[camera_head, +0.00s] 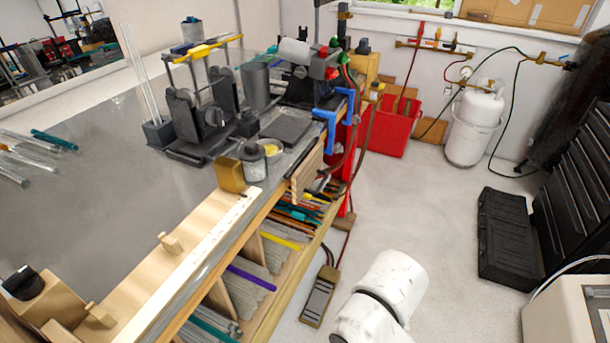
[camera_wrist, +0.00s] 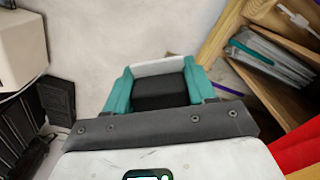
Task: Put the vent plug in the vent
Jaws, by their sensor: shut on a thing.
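My gripper (camera_wrist: 158,85) shows in the wrist view with its two teal fingers apart. A pale, whitish block spans the gap between the fingertips, and I take it to be the vent plug (camera_wrist: 158,67). Only its near side shows, above the dark space between the fingers. The gripper is shut on it, clear of other things in this view. In the head view the gripper and plug are out of sight. A beige cabinet (camera_head: 572,312), perhaps a kiln, stands at the lower right; it seems to show in the wrist view too (camera_wrist: 22,45). I cannot make out the vent.
The long workbench (camera_head: 90,190) with rod shelves beneath runs along the left. A black case (camera_head: 507,238) lies on the floor near a dark drawer chest (camera_head: 580,190). A foot pedal (camera_head: 319,297) lies beside the bench. The middle floor is clear.

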